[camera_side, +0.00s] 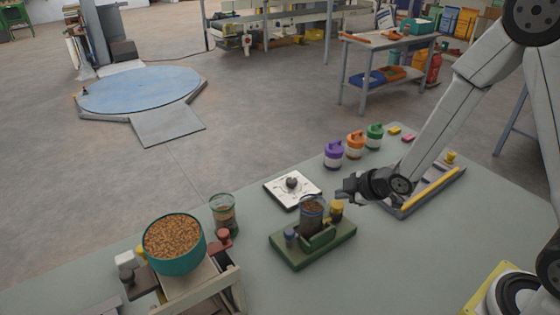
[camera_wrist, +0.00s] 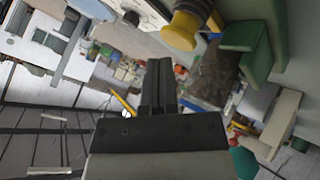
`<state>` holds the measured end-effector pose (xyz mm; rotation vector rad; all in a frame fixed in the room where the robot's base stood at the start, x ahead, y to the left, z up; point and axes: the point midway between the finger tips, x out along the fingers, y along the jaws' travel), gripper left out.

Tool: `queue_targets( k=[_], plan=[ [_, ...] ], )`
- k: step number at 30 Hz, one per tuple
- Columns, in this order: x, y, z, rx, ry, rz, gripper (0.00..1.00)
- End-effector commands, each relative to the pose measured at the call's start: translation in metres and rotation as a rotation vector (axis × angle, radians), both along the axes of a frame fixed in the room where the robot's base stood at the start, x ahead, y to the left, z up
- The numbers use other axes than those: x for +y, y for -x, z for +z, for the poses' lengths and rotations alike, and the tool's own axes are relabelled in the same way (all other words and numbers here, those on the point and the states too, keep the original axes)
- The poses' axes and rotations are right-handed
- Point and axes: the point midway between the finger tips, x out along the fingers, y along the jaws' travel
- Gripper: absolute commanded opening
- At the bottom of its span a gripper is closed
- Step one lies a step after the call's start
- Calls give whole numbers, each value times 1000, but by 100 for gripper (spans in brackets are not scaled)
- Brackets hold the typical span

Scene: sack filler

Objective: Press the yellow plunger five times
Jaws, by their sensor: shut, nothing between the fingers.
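The yellow plunger (camera_side: 337,208) stands upright on a green base (camera_side: 290,258), beside a clear jar of brown grains (camera_side: 311,215). In the wrist view the plunger's yellow knob (camera_wrist: 180,30) shows large at the top, to the right of my fingers. My gripper (camera_side: 342,194) is just above the plunger's top in the side view and partly overlaps it. Its two dark fingers (camera_wrist: 160,72) are closed together and hold nothing. In the wrist view the fingertips look apart from the knob. The side view does not clearly show whether they touch.
A teal tub of pellets (camera_side: 174,245) sits on a wooden stand at left, with a glass jar (camera_side: 224,213) beside it. A white scale (camera_side: 291,187) is behind the green base. Purple, orange and green bottles (camera_side: 355,145) stand farther back.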

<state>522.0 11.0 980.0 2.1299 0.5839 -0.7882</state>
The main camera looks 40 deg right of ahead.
Motion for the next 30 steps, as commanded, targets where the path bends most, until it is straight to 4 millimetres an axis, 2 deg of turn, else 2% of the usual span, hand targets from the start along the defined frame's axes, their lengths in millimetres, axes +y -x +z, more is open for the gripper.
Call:
queue_targets(
  k=[30],
  plan=[
    [0, 0, -9, -1, 0, -1, 0]
  ],
)
